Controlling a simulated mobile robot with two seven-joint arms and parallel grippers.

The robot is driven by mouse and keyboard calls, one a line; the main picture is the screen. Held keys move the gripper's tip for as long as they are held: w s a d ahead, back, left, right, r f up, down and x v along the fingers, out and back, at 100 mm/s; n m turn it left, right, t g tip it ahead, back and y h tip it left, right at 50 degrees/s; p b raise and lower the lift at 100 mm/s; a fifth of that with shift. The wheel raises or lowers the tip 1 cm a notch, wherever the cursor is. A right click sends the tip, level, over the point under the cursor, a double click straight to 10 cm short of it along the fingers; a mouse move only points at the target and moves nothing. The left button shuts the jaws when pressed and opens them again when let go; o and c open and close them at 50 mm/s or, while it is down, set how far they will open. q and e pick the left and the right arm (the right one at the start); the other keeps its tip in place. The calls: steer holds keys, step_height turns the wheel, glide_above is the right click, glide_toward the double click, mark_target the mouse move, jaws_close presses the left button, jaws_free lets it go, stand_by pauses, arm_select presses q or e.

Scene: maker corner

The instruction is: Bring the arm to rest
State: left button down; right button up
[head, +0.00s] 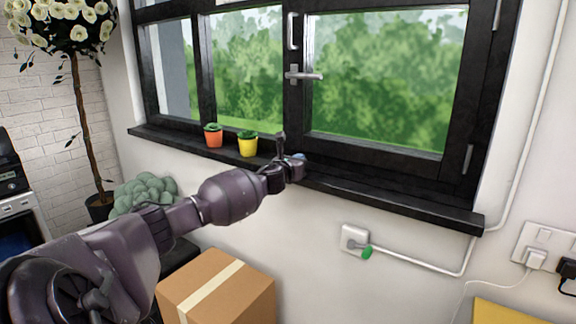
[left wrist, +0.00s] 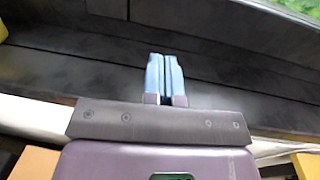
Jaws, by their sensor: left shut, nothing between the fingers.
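My left arm (head: 225,198) reaches from the lower left toward the black window sill (head: 400,205). Its gripper (head: 300,157) is at the sill, to the right of the yellow pot, and its fingers are mostly hidden by the wrist in the head view. In the left wrist view the two blue fingers (left wrist: 165,75) are together with nothing between them, and the dark sill (left wrist: 60,70) is behind them. Whether they touch the sill I cannot tell. My right gripper is in neither view.
An orange pot (head: 213,139) and a yellow pot (head: 247,147) with plants stand on the sill. The black-framed window has a handle (head: 303,76). A cardboard box (head: 205,298) is below the arm.

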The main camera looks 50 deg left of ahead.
arm_select(q)
steer(key=shift+p+v, duration=0.35)
steer(key=shift+v, duration=2.35)
steer(key=shift+s+a, duration=0.1)
steer(key=shift+a, duration=0.1)
